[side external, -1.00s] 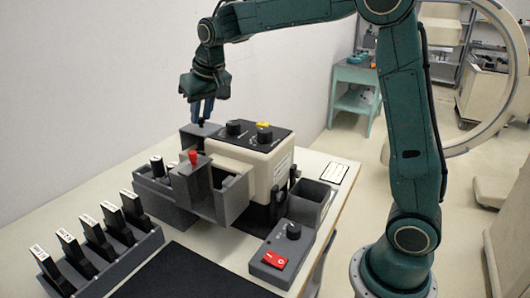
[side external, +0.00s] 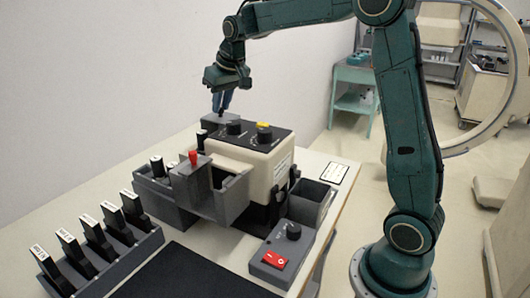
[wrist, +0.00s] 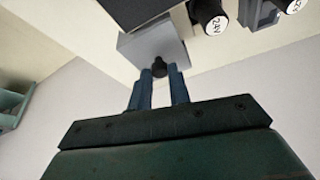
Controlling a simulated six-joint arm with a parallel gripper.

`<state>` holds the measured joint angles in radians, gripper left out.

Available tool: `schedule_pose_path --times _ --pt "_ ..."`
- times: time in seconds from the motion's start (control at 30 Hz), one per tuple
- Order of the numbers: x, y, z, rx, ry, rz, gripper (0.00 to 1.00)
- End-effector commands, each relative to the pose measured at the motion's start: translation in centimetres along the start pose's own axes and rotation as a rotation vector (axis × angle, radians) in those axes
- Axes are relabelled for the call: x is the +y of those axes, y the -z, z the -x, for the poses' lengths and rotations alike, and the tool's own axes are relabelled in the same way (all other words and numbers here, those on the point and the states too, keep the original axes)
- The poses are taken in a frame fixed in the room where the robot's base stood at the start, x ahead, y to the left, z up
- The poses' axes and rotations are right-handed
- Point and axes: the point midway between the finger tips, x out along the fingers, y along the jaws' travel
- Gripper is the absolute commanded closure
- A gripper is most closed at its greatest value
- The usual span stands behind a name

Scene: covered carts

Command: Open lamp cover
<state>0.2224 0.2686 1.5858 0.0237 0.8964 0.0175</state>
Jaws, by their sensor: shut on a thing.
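The lamp cover (side external: 222,122) is a grey block with a small black knob on top, at the back of the beige and black machine (side external: 250,160). My gripper (side external: 221,108) is above it, its blue fingers shut on the black knob. In the wrist view the knob (wrist: 158,69) sits between the fingertips, and the grey cover (wrist: 150,46) lies beyond it. A dark lamp module (side external: 201,139) with a white-labelled end shows to the left of the cover. A labelled end (wrist: 211,18) also shows in the wrist view. The cover's underside is hidden.
A grey holder (side external: 178,195) with a red knob (side external: 193,157) stands before the machine. A rack (side external: 105,262) of several black modules is at the front left. A grey bin (side external: 311,198) and a red-switch box (side external: 282,251) are at right. The wall is close behind.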

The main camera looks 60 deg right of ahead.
Motion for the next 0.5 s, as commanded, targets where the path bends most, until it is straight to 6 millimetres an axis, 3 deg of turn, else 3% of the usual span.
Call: schedule_pose_path --times 0.33,0.37,0.43,0.5 --pt "0.32 0.23 0.05 0.007 0.0 0.0 1.0" --pt "0.32 0.23 0.05 0.007 0.0 0.0 0.77" --pt "0.31 0.22 0.05 0.006 0.0 0.0 0.63" --pt "0.31 0.19 0.04 0.005 0.0 0.0 0.59"
